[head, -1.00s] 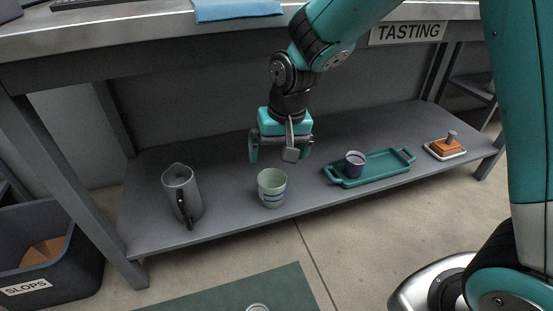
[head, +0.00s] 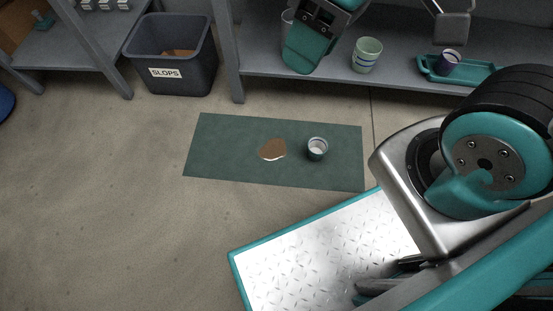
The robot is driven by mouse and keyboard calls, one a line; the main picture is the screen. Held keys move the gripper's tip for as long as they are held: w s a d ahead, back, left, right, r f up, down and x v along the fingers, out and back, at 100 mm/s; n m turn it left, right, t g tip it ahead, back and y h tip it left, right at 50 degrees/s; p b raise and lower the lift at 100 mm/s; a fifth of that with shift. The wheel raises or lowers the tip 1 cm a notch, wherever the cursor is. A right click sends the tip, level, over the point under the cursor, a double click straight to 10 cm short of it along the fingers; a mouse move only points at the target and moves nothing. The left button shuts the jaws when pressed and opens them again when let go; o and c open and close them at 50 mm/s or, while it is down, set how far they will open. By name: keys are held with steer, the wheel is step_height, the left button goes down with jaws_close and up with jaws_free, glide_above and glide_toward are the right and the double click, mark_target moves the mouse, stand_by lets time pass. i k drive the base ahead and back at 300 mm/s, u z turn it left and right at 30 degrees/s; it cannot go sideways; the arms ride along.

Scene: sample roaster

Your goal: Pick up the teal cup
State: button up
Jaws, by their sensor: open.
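A small cup (head: 317,148) stands upright on a dark green mat (head: 215,160) on the floor. Its outside looks grey-teal and its inside is pale. My gripper (head: 304,48) is at the top edge of the head view, only partly in frame. One teal finger shows, in front of the lower shelf, and nothing is seen held. The gripper is open and well apart from the cup, above it in the picture.
A brown patch (head: 271,149) with a pale edge lies on the mat left of the cup. A pale green cup (head: 366,55) and a teal tray (head: 487,72) bearing a purple cup (head: 447,61) are on the shelf. A slops bin (head: 174,85) stands left; floor there is clear.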

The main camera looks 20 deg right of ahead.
mark_target(317, 147)
steer(key=u, duration=1.25)
steer(key=i, duration=0.55)
steer(key=z, duration=2.25)
